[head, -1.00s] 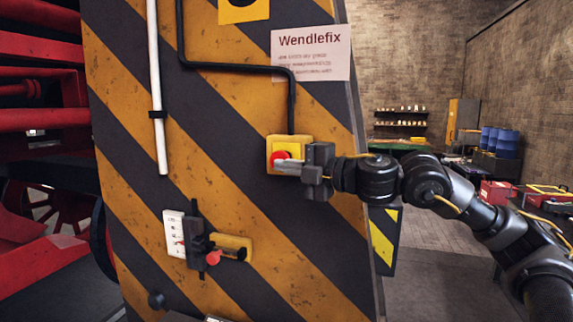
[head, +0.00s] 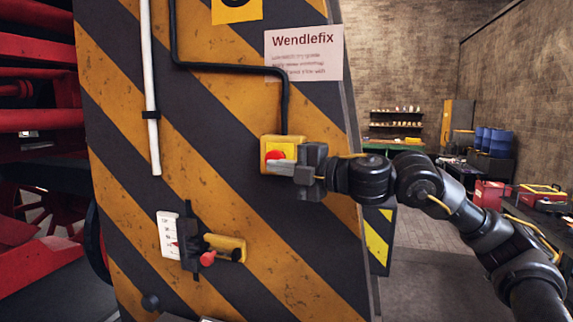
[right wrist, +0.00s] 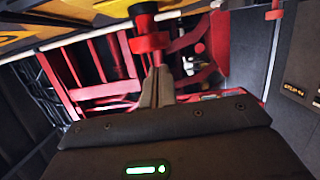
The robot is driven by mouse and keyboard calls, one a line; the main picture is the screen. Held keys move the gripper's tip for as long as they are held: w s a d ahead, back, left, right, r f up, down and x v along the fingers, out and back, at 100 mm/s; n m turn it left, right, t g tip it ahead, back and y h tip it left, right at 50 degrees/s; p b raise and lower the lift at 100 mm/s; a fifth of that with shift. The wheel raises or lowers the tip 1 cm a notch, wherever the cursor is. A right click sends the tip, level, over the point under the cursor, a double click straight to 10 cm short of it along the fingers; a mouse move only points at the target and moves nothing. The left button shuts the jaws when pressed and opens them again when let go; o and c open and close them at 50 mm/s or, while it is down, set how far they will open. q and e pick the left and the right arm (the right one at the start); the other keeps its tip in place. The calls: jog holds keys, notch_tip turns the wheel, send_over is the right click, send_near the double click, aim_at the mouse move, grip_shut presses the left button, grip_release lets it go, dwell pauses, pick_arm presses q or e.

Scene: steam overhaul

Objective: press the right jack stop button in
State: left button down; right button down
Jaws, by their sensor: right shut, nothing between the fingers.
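The jack stop button (head: 275,156) is red and sits on a small yellow box (head: 289,142) on the striped machine panel. My right gripper (head: 272,167) comes in from the right, its shut, empty fingers across the button's lower edge in the head view. I cannot tell whether they touch it or pass in front of it. In the right wrist view the shut fingers (right wrist: 157,88) point up toward a red and black part near the panel; which part it is, I cannot tell. My left gripper is not in view.
Below left of the button, the panel (head: 225,130) carries a white scale plate (head: 168,234), a lever with a red knob (head: 208,258) and a yellow part (head: 232,246). A black cable (head: 285,105) runs down to the button box.

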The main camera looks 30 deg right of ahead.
jog(key=s+a+b+v, duration=0.1)
jog(key=b+v, duration=0.3)
jog(key=v, duration=0.6)
jog(key=shift+s+a, duration=0.3)
jog(key=shift+s, duration=0.05)
jog(key=shift+w+d+r, duration=0.1)
jog(key=shift+d, duration=0.05)
